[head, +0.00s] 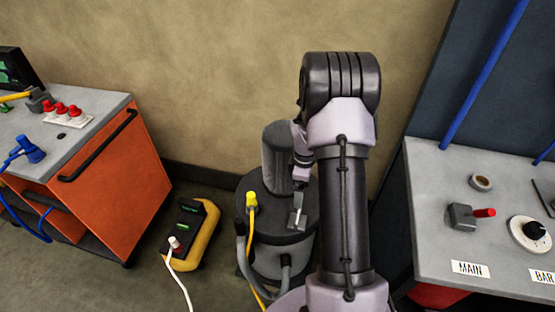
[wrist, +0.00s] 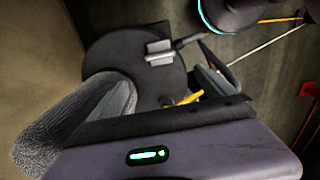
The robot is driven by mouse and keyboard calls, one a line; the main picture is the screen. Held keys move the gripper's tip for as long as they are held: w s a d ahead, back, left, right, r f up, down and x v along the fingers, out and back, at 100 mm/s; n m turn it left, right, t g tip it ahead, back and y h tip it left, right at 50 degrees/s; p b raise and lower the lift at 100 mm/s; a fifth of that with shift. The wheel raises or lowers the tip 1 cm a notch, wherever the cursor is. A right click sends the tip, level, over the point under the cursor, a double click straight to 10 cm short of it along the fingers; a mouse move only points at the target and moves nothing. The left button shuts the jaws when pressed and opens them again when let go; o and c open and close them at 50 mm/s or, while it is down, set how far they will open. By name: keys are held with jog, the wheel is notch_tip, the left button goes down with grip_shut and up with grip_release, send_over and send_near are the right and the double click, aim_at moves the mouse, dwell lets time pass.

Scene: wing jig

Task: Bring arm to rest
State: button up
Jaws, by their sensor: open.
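My arm stands up in the middle of the head view, its dark elbow at the top. I cannot tell how far the gripper is from the vacuum.
An orange cabinet (head: 120,185) with a grey top stands at left. A yellow-and-black device (head: 205,235) with a white cable lies on the floor beside the vacuum. A grey control panel (head: 435,200) with a red-handled switch (head: 463,216) and a dial (head: 530,234) is at right.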

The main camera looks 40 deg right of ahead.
jog(key=s+a+r+m+t+b, duration=0.25)
jog(key=a+r+m, duration=0.35)
jog(key=a+r, duration=1.25)
jog(key=s+a+r+m+t+y+b, duration=0.1)
jog(key=s+a+r+m, duration=0.2)
jog(key=s+a, duration=0.3)
jog(key=s+a+r+m+t+y, duration=0.1)
jog(key=s+a+r+m+t, duration=0.1)
jog(key=s+a, duration=0.4)
notch_tip(320, 180, up, 3)
jog(key=shift+s+f+m+b, duration=0.2)
jog(key=shift+s+m+b, duration=0.15)
jog(key=shift+s+m, duration=0.7)
